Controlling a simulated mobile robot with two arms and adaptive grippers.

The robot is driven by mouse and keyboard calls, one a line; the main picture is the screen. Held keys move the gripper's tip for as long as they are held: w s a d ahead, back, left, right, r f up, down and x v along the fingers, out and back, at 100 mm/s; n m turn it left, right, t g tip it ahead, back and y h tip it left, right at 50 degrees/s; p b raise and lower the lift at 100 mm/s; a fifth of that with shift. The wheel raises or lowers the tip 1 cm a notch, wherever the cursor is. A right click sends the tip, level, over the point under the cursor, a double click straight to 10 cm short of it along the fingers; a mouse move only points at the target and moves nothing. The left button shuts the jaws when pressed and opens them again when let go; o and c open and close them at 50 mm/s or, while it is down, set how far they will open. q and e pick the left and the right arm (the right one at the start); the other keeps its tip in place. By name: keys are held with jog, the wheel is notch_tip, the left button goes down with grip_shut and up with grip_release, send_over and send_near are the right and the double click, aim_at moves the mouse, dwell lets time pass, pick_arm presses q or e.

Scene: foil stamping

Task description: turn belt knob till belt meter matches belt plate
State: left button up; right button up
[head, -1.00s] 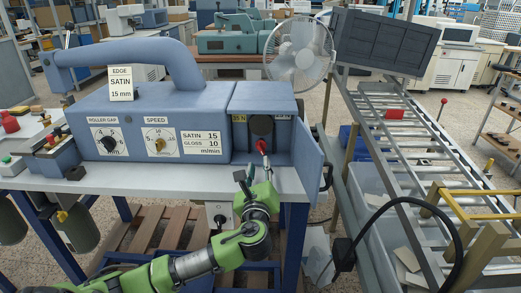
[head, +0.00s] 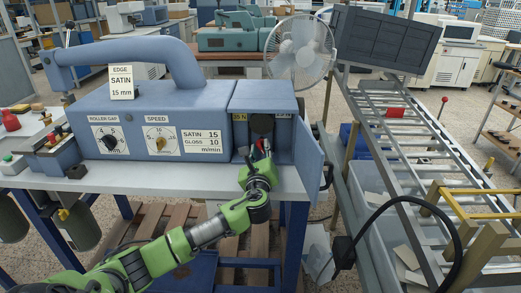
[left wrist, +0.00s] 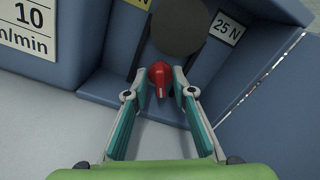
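The red knob (head: 262,146), which I take to be the belt knob, sits in the open bay at the right end of the blue machine. It also shows in the left wrist view (left wrist: 159,76). My left gripper (left wrist: 160,82) has its fingers apart, one on each side of the knob; I cannot tell whether they touch it. Above the knob is a dark round disc (left wrist: 189,25) with no readable marking. A white "25 N" plate (left wrist: 227,28) is at its right, and a yellow "N" label (head: 240,118) at its left, number unclear. My right gripper is out of view.
The bay's blue door (head: 309,160) stands open at the right, close to my left gripper. ROLLER GAP (head: 109,140) and SPEED (head: 160,142) dials are on the machine's front. A roller conveyor (head: 400,130) stands further right. The bench's front strip (head: 150,180) is mostly clear.

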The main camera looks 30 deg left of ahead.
pick_arm(q)
grip_shut()
jog(key=shift+r+m+p, duration=0.15)
jog(key=shift+m+p, duration=0.25)
jog(key=shift+p, duration=0.4)
jog(key=m+p, duration=0.7)
jog(key=p, duration=0.2)
jog(key=shift+w+d+r, duration=0.1)
jog(key=shift+d, duration=0.05)
jog(key=shift+f+m+p, duration=0.2)
jog(key=shift+m+p, duration=1.5)
jog(key=shift+m, duration=0.3)
